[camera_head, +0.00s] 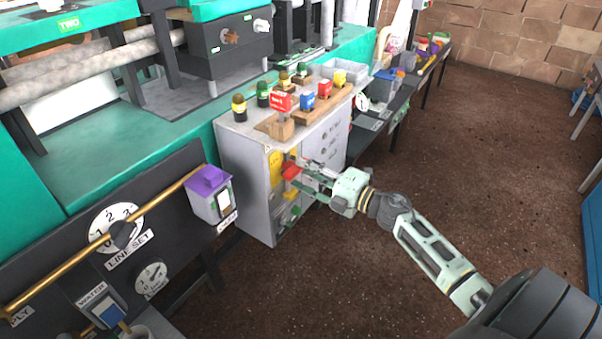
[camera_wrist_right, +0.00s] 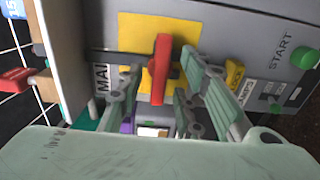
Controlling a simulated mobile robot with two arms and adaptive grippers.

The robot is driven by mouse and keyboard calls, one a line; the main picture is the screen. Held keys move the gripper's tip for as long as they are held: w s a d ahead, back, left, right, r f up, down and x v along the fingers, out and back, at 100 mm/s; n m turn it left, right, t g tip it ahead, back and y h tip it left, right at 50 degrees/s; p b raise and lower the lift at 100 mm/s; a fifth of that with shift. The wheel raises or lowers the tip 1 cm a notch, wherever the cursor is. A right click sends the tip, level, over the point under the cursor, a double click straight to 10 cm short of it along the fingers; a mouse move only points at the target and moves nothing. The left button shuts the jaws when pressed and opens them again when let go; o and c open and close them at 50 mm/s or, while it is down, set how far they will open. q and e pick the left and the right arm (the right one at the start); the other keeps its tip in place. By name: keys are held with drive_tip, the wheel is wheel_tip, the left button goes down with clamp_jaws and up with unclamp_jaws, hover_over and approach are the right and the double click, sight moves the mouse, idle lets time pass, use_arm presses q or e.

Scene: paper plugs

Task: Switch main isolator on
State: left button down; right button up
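The main isolator is a red handle (camera_head: 290,172) on a yellow plate (camera_head: 275,165) on the grey cabinet's front. In the right wrist view the red handle (camera_wrist_right: 160,70) stands out from the yellow plate (camera_wrist_right: 135,35), beside a partly hidden label starting "MAI". My right gripper (camera_head: 300,174) is at the handle. In the right wrist view its fingers (camera_wrist_right: 160,84) are spread, one on each side of the handle, with a visible gap on each side. Whether either finger touches it I cannot tell. My left gripper is not in view.
The grey cabinet (camera_head: 245,170) carries wooden blocks with coloured tags and several small bottles on top. A green START button (camera_wrist_right: 304,58) is on the same panel. A purple-topped box (camera_head: 208,183) and a brass rod (camera_head: 150,205) are at the left. Open floor (camera_head: 480,180) lies to the right.

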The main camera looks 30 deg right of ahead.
drive_tip(key=shift+x, duration=0.85)
drive_tip(key=shift+c, duration=0.6)
clamp_jaws()
drive_tip(key=shift+f, duration=0.1)
